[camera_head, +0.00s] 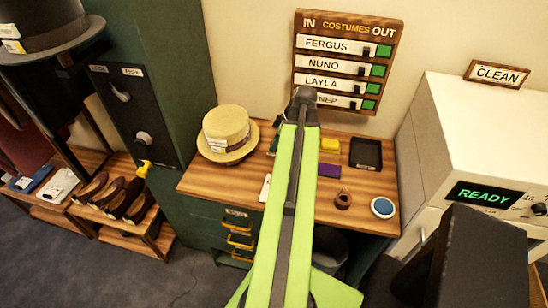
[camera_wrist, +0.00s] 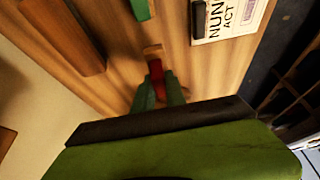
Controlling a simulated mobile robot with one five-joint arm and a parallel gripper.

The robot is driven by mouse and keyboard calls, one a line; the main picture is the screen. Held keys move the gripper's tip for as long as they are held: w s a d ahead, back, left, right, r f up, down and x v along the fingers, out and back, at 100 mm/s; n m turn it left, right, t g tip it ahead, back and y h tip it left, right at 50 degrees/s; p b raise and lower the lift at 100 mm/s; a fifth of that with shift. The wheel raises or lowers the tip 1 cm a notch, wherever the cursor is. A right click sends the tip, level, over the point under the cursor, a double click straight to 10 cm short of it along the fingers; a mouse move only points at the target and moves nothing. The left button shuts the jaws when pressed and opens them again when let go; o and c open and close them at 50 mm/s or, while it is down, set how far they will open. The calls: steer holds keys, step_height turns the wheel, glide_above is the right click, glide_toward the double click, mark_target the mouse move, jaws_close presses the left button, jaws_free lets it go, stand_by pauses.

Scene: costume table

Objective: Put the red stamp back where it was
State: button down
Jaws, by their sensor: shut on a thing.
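The red stamp (camera_wrist: 157,75) shows in the wrist view as a small red piece with a wooden end. My gripper (camera_wrist: 159,92) has its green fingers on either side of the red piece and is shut on it. The wooden desk top (camera_wrist: 115,75) lies beyond it; I cannot tell whether the stamp touches it. In the head view my arm hides the gripper and the stamp over the desk (camera_head: 215,183).
A straw hat (camera_head: 228,133) stands on the desk's left. Yellow (camera_head: 330,144) and purple (camera_head: 314,184) blocks, a black tray (camera_head: 366,153), a brown object (camera_head: 343,200) and a blue round pad (camera_head: 383,207) lie right of my arm. The name board (camera_head: 346,60) hangs behind. A printed card (camera_wrist: 228,18) lies nearby.

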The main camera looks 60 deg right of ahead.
step_height(320, 180, down, 4)
steer(key=b, duration=0.4)
steer(key=shift+w+f, duration=0.1)
steer(key=shift+f, duration=0.1)
steer(key=shift+r, duration=0.2)
steer(key=shift+f, duration=0.15)
steer(key=c, duration=1.4)
jaws_free()
steer(key=shift+o, duration=0.2)
steer(key=shift+r+p, duration=0.35)
steer(key=shift+r, duration=0.05)
steer(key=p+v, duration=1)
steer(key=v, duration=0.1)
steer(key=shift+r, duration=0.25)
